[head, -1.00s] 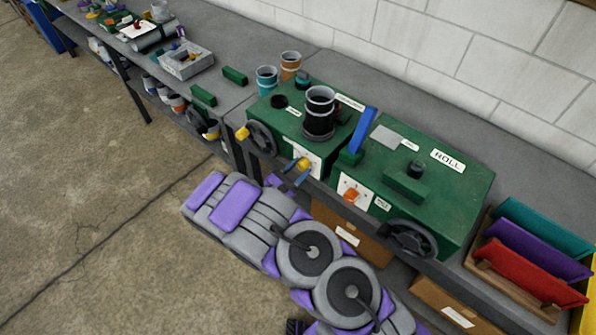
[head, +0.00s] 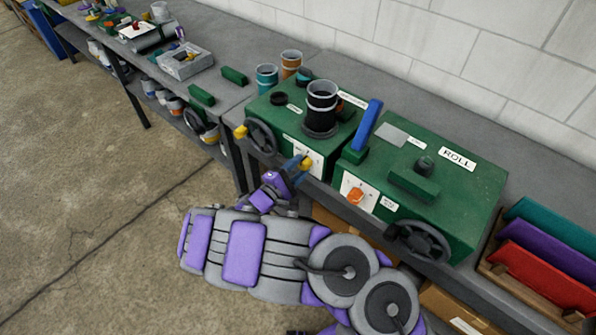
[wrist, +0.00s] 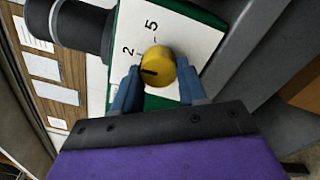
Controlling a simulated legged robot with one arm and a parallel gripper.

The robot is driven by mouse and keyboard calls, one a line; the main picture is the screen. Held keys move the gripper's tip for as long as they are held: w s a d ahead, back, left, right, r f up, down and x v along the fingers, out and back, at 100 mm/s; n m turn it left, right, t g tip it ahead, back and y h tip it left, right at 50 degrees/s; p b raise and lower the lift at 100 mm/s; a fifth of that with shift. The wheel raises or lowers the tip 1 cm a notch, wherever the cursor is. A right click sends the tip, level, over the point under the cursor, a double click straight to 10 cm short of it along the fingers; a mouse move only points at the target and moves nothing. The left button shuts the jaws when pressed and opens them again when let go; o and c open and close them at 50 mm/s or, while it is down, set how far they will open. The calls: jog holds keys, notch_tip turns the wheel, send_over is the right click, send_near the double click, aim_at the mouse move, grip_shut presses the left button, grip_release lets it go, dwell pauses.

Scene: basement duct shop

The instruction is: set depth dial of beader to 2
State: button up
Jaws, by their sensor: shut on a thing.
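The beader is the left green machine (head: 268,109) on the bench, with a black cylinder on top. Its yellow depth dial (wrist: 160,66) sits on a white front plate (head: 291,147) with the numbers 2 and 5. My gripper (wrist: 161,76) is shut on the dial, a blue finger on each side. In the head view my gripper (head: 301,168) covers part of the dial. The dial's dark pointer mark points left and slightly down in the wrist view, a little below the 2 (wrist: 127,50). The dial's lower part is close to the gripper body.
A second green machine labelled ROLL (head: 459,159), with an orange dial (head: 355,196) and a blue lever (head: 367,125), stands right of the beader. A black handwheel with a yellow knob (head: 241,132) is on the beader's left. The floor at left is clear.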

jog(key=shift+f, duration=0.15)
dwell(0.4)
jog(key=o, duration=1.1)
jog(key=shift+c, duration=0.2)
jog(key=shift+s, duration=0.1)
jog(key=p+v, duration=0.3)
jog(key=v, duration=1.4)
jog(key=shift+a, duration=0.3)
